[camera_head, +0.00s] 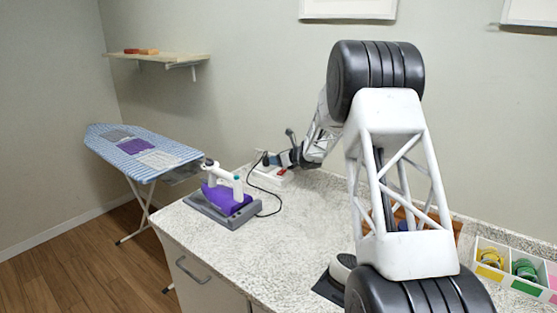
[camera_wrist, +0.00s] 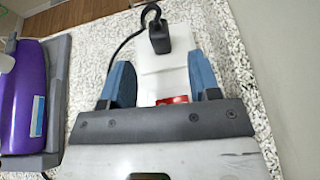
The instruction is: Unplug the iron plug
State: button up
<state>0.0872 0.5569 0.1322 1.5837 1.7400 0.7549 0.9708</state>
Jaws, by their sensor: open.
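The iron (camera_head: 228,195) is purple and white and sits on a grey base on the counter; its purple side also shows at the left of the wrist view (camera_wrist: 24,100). Its black plug (camera_wrist: 158,36) stands in a white power strip (camera_wrist: 165,85) with a red switch. The strip also shows near the wall in the head view (camera_head: 268,176). The black cord (camera_wrist: 122,45) runs from the plug to the left. My gripper (camera_wrist: 160,78) is open, its two blue fingers on either side of the strip, with the plug beyond the fingertips. The gripper appears not to touch the plug.
The speckled counter (camera_head: 300,225) has free room in front of the strip. An ironing board (camera_head: 145,150) stands at the left, below a wall shelf (camera_head: 160,56). A divided tray (camera_head: 515,283) with coloured items stands at the right. My arm hides part of the counter.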

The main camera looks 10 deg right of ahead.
aim_at(267, 160)
jog(key=shift+w, duration=0.1)
jog(key=shift+x, duration=3.8)
jog(key=shift+f, duration=0.1)
jog(key=c, duration=0.9)
jog(key=o, duration=0.9)
jog(key=shift+v, duration=3.9)
